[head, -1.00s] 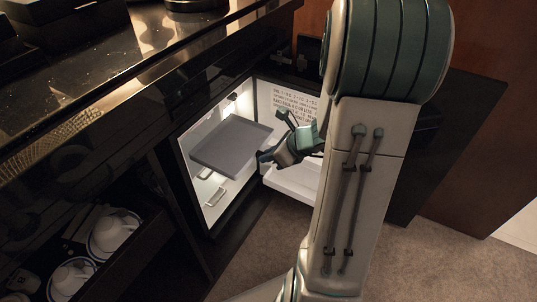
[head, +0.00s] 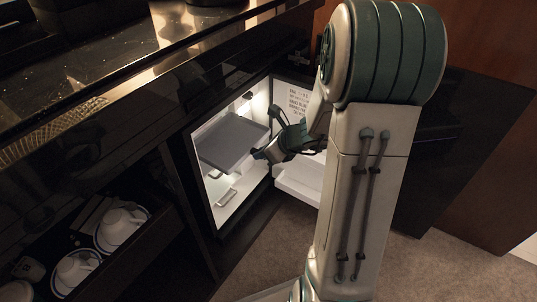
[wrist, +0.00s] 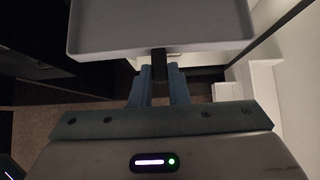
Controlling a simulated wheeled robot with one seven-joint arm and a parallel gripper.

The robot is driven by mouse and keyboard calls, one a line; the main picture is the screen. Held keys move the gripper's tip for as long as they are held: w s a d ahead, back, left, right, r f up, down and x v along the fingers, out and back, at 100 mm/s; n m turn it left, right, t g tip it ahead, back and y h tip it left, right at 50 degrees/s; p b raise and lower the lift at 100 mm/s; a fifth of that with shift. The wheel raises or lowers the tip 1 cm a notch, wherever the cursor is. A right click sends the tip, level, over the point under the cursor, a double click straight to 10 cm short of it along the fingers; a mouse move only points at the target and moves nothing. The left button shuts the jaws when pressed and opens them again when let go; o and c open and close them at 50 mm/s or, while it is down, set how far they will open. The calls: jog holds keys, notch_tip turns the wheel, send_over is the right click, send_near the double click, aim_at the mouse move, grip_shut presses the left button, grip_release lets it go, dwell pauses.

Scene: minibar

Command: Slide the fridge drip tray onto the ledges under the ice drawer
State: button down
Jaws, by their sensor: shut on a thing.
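The grey drip tray (head: 232,141) is a flat, shallow-rimmed tray at the fridge's open front. In the head view it covers much of the opening and looks tilted. My gripper (head: 262,153) is at its right edge. In the wrist view the tray (wrist: 160,30) lies ahead, and my gripper (wrist: 159,72) is shut on a dark tab at its near edge. The lit white fridge (head: 212,187) stands open around and behind the tray. A handle (head: 227,197) shows low inside, below the tray. The ledges are hidden.
The fridge door (head: 298,185) stands open on the right, close to my arm. A dark counter (head: 110,75) overhangs the fridge. An open drawer with white cups (head: 121,226) is at lower left. Carpeted floor (head: 262,250) is clear in front.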

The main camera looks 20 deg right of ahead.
aim_at(219, 137)
jog(key=shift+w+a+p, duration=0.2)
jog(key=shift+w+a, duration=1.2)
jog(key=shift+w, duration=0.5)
jog(key=shift+w+a+p, duration=0.2)
jog(key=shift+w+a, duration=1.25)
jog(key=shift+w, duration=0.5)
jog(key=shift+w+a+p, duration=0.2)
jog(key=shift+w+a, duration=1.2)
jog(key=shift+w, duration=0.5)
jog(key=c, duration=1.3)
grip_release()
